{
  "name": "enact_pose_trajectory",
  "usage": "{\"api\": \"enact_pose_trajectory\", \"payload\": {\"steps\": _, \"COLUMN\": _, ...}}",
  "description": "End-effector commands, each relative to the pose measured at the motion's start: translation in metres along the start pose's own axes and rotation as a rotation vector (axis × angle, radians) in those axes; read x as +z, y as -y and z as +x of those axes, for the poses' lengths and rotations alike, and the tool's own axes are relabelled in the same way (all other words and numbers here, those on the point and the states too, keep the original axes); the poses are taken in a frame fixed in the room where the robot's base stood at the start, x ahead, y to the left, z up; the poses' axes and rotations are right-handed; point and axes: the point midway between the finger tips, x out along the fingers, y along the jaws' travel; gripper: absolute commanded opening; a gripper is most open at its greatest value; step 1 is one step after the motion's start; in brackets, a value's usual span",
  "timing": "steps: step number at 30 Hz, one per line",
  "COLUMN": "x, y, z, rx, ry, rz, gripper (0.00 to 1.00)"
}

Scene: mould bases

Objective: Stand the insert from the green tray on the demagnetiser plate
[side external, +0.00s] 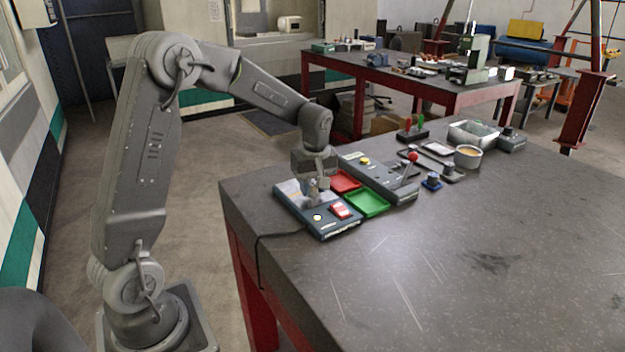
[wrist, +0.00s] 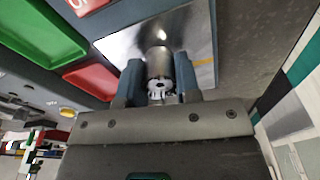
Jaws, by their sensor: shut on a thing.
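My gripper (side external: 317,190) is over the plate end of the demagnetiser (side external: 322,226). In the wrist view its two blue-grey fingers (wrist: 159,82) are shut on a metal cylindrical insert (wrist: 159,66) with a toothed, hollow end facing the camera. The insert looks upright over the shiny demagnetiser plate (wrist: 195,38), which mirrors it. I cannot tell whether its far end touches the plate. The green tray (side external: 367,203) is empty and also shows in the wrist view (wrist: 40,30).
An empty red tray (side external: 346,181) lies behind the green one. The table's front right is clear.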

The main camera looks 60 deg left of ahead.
Motion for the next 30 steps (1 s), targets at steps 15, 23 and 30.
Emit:
{"api": "enact_pose_trajectory", "payload": {"steps": 15, "x": 0.0, "y": -0.0002, "z": 0.0012, "rx": 0.001, "ry": -0.001, "rz": 0.0, "gripper": 0.47}}
{"api": "enact_pose_trajectory", "payload": {"steps": 23, "x": 0.0001, "y": -0.0001, "z": 0.0012, "rx": 0.001, "ry": 0.0, "rz": 0.0, "gripper": 0.6}}
{"api": "enact_pose_trajectory", "payload": {"steps": 30, "x": -0.0002, "y": -0.0006, "z": -0.0072, "rx": 0.003, "ry": -0.002, "rz": 0.0, "gripper": 0.6}}
